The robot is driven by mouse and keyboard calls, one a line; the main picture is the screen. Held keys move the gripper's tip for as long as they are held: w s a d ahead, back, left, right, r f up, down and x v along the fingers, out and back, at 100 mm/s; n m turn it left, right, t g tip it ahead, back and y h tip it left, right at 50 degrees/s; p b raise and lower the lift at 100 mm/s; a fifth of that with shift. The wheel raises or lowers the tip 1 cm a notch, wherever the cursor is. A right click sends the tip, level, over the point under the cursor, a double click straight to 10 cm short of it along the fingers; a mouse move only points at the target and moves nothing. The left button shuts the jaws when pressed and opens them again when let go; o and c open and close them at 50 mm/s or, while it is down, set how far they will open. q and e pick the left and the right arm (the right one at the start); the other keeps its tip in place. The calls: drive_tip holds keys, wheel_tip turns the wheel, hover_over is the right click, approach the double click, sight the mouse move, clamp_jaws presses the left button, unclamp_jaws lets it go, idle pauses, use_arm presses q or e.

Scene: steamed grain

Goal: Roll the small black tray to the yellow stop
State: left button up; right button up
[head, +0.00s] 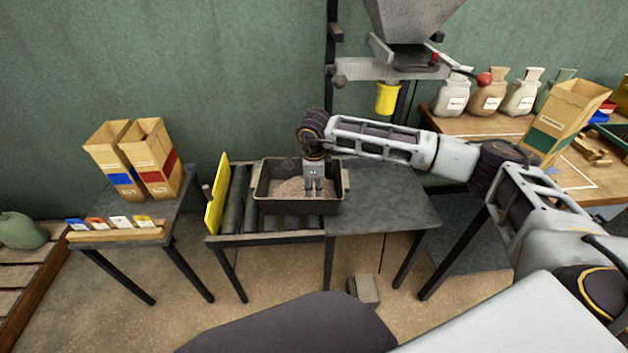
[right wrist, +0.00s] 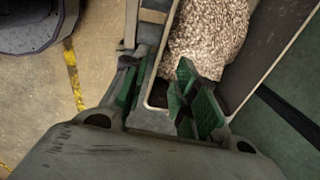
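The small black tray (head: 300,207) holds pale grain (head: 288,187). It sits mostly on the rollers, its right end by the flat grey tabletop. The yellow stop (head: 216,195) stands upright at the left end of the rollers, with a gap of bare rollers between it and the tray. My right gripper (head: 314,190) points down at the tray's near side. In the right wrist view its green-padded fingers (right wrist: 162,98) are apart, with a tray wall (right wrist: 159,88) between them; whether they touch it is unclear. My left gripper is not in view.
Bare rollers (head: 237,200) lie left of the tray; the grey tabletop (head: 390,205) on the right is clear. A yellow spout (head: 388,98) hangs behind on the right. Two cartons (head: 140,160) and a card rack (head: 115,234) stand on a left side table.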

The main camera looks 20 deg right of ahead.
sight(314, 206)
drive_tip(key=f, duration=0.6)
drive_tip(key=w+f+b, duration=0.1)
drive_tip(key=f, duration=0.2)
drive_tip(key=shift+d, duration=0.2)
drive_tip(key=shift+f, duration=0.2)
drive_tip(key=shift+w+f, duration=0.1)
drive_tip(key=shift+f, duration=0.2)
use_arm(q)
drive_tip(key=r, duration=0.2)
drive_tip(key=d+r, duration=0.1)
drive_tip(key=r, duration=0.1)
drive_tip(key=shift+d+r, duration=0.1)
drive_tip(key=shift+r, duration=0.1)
use_arm(e)
drive_tip(key=shift+c, duration=0.6)
drive_tip(key=c, duration=0.5)
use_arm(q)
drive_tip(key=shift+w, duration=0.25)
use_arm(e)
clamp_jaws()
